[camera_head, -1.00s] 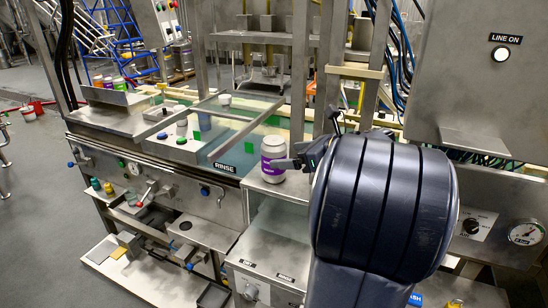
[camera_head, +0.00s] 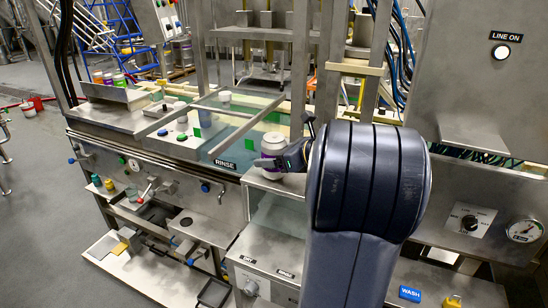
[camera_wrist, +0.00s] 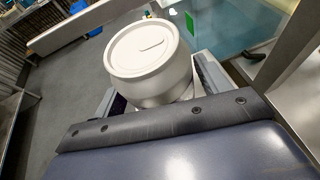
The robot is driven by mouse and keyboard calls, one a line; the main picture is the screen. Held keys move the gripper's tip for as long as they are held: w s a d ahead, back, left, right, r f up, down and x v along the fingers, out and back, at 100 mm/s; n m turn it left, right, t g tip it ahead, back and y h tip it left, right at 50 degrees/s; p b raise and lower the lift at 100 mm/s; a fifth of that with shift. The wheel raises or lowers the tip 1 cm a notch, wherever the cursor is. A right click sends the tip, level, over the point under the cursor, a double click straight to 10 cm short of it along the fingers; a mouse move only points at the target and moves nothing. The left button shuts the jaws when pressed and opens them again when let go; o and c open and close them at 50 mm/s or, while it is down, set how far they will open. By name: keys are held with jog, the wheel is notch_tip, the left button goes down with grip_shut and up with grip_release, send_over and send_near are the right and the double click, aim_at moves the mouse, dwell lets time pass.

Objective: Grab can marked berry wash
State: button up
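A white can with a purple label (camera_head: 272,141) stands at the steel ledge right of the RINSE tank. Its wording is not readable here. In the wrist view the can (camera_wrist: 150,60) shows its white lid and a tab, and it sits between the two fingers. My gripper (camera_head: 272,162) reaches around the can from the right, with one finger across its front. In the wrist view a finger lies close on each side of the can (camera_wrist: 165,92). Whether both fingers press on it is not clear.
The RINSE tank (camera_head: 225,164) with greenish water lies left of the can. A steel upright (camera_head: 300,75) stands behind it. Several coloured cans (camera_head: 108,78) stand on a far left shelf. A blue WASH button (camera_head: 409,294) is at lower right.

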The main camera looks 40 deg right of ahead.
jog(key=c, duration=1)
